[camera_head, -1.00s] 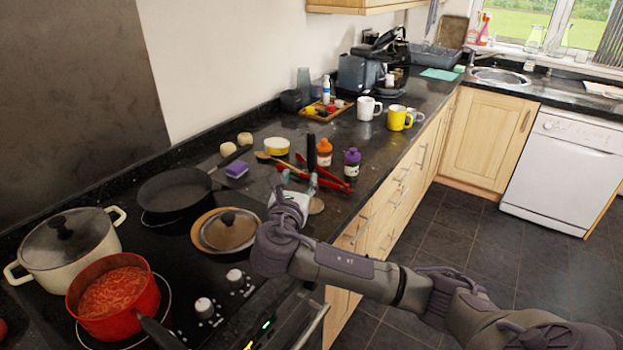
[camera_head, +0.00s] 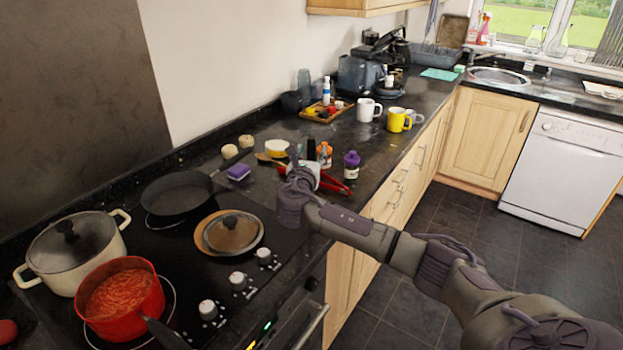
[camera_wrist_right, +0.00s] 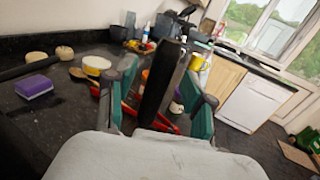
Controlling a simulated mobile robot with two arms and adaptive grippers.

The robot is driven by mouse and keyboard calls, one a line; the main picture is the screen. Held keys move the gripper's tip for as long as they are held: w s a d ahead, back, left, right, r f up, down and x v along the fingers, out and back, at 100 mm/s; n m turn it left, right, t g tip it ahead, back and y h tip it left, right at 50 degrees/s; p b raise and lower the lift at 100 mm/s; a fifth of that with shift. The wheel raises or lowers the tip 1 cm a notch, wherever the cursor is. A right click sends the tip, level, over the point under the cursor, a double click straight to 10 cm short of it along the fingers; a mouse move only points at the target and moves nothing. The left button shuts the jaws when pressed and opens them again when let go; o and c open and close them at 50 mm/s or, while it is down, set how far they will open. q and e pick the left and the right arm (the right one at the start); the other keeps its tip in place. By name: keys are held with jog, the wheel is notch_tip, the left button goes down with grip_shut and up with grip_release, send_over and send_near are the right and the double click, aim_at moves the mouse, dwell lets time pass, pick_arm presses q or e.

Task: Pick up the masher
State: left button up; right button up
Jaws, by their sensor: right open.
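A black upright handle (camera_wrist_right: 165,82), which looks like the masher's, stands on the counter. In the wrist view it shows between the two teal-padded fingers of my right gripper (camera_wrist_right: 163,95). The fingers are open and apart from it on both sides; I cannot tell how deep it sits between them. In the head view the black handle (camera_head: 311,150) rises just beyond my right gripper (camera_head: 307,165), and its lower end is hidden. My left gripper is not in view.
Red-handled utensils (camera_head: 335,184) lie close around the gripper. An orange-capped bottle (camera_head: 325,153) and a purple-capped bottle (camera_head: 351,165) stand behind. A purple sponge (camera_head: 239,172) lies left. The hob holds a black pan (camera_head: 178,192), a lid (camera_head: 232,233) and a red pot (camera_head: 122,298).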

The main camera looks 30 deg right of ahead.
jog(key=shift+w+d, duration=0.4)
jog(key=shift+w, duration=0.1)
grip_shut()
